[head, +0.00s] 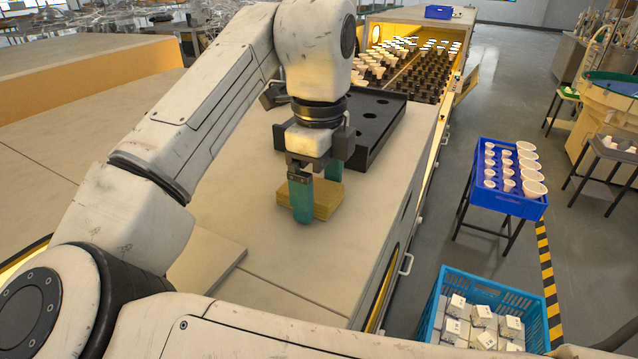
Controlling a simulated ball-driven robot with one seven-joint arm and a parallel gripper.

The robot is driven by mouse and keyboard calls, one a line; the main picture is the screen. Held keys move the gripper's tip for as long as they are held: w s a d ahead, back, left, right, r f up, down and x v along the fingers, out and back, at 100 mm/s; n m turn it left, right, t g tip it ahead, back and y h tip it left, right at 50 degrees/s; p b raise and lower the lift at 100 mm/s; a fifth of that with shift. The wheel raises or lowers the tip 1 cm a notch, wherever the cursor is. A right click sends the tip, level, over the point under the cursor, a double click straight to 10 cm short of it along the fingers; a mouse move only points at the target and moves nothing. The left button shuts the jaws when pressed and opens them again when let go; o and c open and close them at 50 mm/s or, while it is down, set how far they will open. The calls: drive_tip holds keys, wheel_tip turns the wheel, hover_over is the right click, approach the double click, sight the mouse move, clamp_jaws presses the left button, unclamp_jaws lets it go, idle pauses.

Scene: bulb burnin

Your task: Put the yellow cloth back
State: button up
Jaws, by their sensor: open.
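The yellow cloth (328,199) lies as a flat folded stack on the pale cabinet top (270,245), in the middle of the head view. My gripper (318,192) points down at the cloth with its two teal fingers apart. The near finger stands in front of the cloth's left part and hides some of it. The far finger shows behind the cloth's back edge. I cannot tell whether the fingers touch the cloth.
A black tray with round holes (375,112) lies just behind the cloth. A lit rack of bulbs (408,70) is farther back. A blue crate with white cups (490,195) and a blue basket of small boxes (485,290) stand right.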

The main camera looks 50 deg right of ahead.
sight(319, 190)
wheel_tip(319, 190, up, 12)
drive_tip(key=shift+r, duration=0.2)
idle(0.4)
drive_tip(key=shift+f, duration=0.1)
idle(0.5)
